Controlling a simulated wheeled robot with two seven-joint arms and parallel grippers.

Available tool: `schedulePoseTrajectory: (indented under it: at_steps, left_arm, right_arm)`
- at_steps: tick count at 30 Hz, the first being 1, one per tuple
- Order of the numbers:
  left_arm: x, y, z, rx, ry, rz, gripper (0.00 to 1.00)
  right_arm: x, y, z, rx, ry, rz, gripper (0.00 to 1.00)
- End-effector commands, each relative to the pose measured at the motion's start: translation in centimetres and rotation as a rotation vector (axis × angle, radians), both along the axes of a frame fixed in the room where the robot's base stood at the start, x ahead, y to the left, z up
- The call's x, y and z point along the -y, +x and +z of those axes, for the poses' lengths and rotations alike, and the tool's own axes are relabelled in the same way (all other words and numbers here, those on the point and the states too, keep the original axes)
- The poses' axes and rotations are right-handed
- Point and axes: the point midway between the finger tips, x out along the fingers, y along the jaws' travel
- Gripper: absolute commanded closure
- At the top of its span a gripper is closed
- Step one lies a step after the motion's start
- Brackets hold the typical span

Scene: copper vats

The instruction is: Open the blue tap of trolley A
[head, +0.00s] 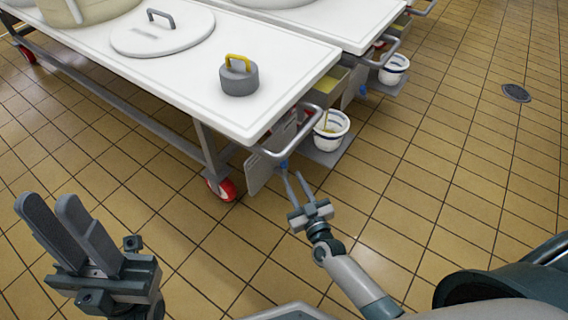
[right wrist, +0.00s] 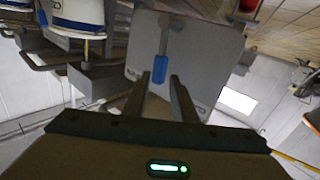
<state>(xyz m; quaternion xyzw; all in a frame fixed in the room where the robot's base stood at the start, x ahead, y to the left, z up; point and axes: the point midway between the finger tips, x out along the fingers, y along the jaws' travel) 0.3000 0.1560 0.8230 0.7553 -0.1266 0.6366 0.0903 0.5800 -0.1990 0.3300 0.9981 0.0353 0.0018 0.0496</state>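The near trolley has a white top (head: 190,75); I cannot read a letter on it. Its small blue tap handle (head: 284,164) shows under the end bar, beside a grey plate (head: 262,172). The right wrist view shows the blue tap handle (right wrist: 160,64) on a grey stem in front of the plate. My right gripper (head: 296,176) is open and empty. Its fingertips, also in the right wrist view (right wrist: 168,78), point at the handle, just short of it or beside it; contact is unclear. My left gripper (head: 55,205) is open, empty, far left of the tap.
A white bucket with blue bands (head: 331,130) stands on a low shelf right of the tap. The curved end bar (head: 300,135) is above the tap. A grey weight with yellow handle (head: 239,77) sits on top. A second trolley (head: 350,25) stands behind.

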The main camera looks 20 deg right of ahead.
Motion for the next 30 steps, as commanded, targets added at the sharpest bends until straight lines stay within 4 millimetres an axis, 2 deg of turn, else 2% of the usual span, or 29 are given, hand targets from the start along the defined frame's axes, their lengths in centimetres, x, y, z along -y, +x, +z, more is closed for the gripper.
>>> schedulePoseTrajectory:
  at_steps: [1, 6, 15, 29, 30]
  left_arm:
    - [-0.3, -0.2, 0.0, 0.03, -0.003, 0.006, 0.75]
    - [-0.2, 0.0, 0.2, 0.056, -0.009, 0.002, 0.75]
    - [0.2, -0.1, 1.2, 0.085, -0.036, -0.02, 0.75]
    - [0.3, 0.2, 1.4, 0.086, -0.034, -0.022, 0.75]
    - [0.3, 0.2, 1.3, 0.086, -0.032, -0.022, 0.75]
  right_arm:
    - [-0.1, 1.1, -0.2, 0.002, 0.002, -0.001, 0.75]
    - [-0.3, 4.1, -0.2, 0.002, 0.001, -0.001, 0.75]
    - [-0.5, 7.9, -0.1, 0.001, 0.001, -0.001, 0.75]
    - [-0.6, 8.6, 0.0, 0.0, 0.0, -0.001, 0.75]
    - [-0.6, 8.6, 0.0, 0.0, 0.001, -0.001, 0.85]
